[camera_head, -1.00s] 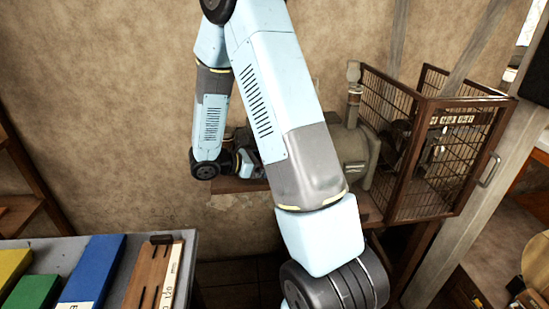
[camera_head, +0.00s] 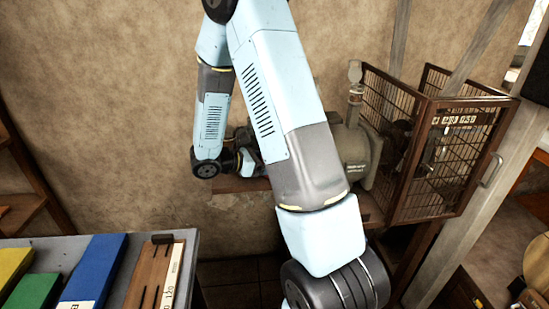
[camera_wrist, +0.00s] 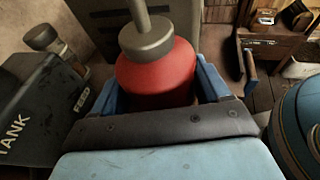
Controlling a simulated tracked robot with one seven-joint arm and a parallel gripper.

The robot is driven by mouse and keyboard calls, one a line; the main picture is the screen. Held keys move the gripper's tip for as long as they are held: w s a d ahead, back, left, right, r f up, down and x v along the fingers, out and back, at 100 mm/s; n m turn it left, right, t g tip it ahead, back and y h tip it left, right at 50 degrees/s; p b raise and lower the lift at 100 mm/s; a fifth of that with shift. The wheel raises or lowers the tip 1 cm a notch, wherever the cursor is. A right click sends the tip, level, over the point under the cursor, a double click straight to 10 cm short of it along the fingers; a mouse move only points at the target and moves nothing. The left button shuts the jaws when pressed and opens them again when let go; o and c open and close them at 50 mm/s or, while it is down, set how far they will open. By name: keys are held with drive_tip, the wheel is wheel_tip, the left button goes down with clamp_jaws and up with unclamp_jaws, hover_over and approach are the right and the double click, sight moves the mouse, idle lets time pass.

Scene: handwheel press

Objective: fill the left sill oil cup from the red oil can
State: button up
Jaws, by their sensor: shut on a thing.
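In the wrist view the red oil can (camera_wrist: 152,72), with a grey collar and a pale spout, sits between the blue fingers of my gripper (camera_wrist: 158,92). The gripper is shut on the can, and the spout runs off the top edge. A small grey, knobbed fitting (camera_wrist: 42,38) stands beside a dark tank at the left; I cannot tell whether it is the left sill oil cup. In the head view my wrist is by the wall bench, and my arm hides the can and most of the gripper.
The dark box marked TANK (camera_wrist: 35,105) is close at the left in the wrist view. In the head view a grey-green machine (camera_head: 358,155) carries an upright fitting (camera_head: 355,95), with a wire-mesh cage (camera_head: 455,150) to its right. Coloured blocks lie on a table (camera_head: 50,255) at left.

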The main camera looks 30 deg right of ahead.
drive_tip(key=shift+w+r, duration=0.1)
drive_tip(key=shift+r, duration=2.25)
